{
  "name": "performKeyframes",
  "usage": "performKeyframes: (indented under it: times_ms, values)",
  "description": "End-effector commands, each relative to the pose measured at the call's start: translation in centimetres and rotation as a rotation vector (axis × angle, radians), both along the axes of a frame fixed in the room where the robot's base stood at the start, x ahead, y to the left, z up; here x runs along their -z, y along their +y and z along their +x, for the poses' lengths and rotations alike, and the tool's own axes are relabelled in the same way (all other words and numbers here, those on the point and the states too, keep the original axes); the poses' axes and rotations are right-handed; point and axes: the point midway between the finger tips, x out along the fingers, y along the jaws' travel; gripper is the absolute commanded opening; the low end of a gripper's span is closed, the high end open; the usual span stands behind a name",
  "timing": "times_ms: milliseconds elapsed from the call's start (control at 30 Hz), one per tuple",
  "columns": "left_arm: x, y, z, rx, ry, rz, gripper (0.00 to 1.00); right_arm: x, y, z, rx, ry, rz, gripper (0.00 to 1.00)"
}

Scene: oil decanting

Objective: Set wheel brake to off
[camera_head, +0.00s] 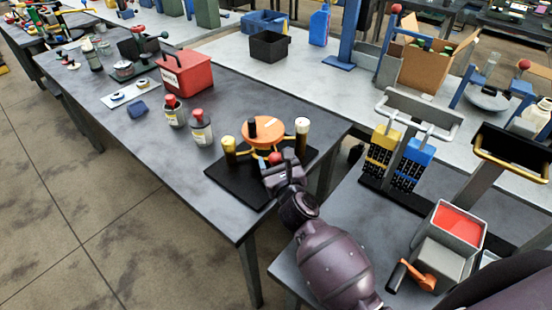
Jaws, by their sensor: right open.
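An orange wheel (262,130) with a black knob on top stands on a black base plate (232,183) at the near right part of the dark table. A small red knob (275,158) shows at the near side of the wheel. My right gripper (277,168) is open right at this red knob; I cannot tell whether it touches it. Its fingers hide part of the base. Any brake marking is too small to read. My left gripper is not in view.
Two bottles with red caps (202,128) stand left of the wheel, with a red box (186,72) behind them. A near-right table holds a rack with yellow and blue items (409,166), a grey box with red inside (455,221) and an orange-and-black tool (412,275).

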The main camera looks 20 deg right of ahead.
Motion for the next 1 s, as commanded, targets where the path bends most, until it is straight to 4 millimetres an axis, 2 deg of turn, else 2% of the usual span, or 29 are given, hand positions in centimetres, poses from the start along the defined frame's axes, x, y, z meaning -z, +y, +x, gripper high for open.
performKeyframes:
  times_ms: [367, 700, 800, 1000]
  values:
    - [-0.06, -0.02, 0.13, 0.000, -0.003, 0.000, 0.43, 0.00, 0.02, 0.40, 0.000, 0.000, 0.001, 0.65]
    - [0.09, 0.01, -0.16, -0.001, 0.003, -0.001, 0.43, 0.00, 0.02, 0.38, 0.000, 0.000, 0.001, 0.13]
    - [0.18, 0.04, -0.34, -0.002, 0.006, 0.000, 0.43, 0.00, 0.02, 0.37, 0.000, 0.000, 0.001, 0.00]
    - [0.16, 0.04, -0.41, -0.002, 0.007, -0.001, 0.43, 0.03, 0.03, 0.39, 0.000, 0.001, 0.001, 0.00]
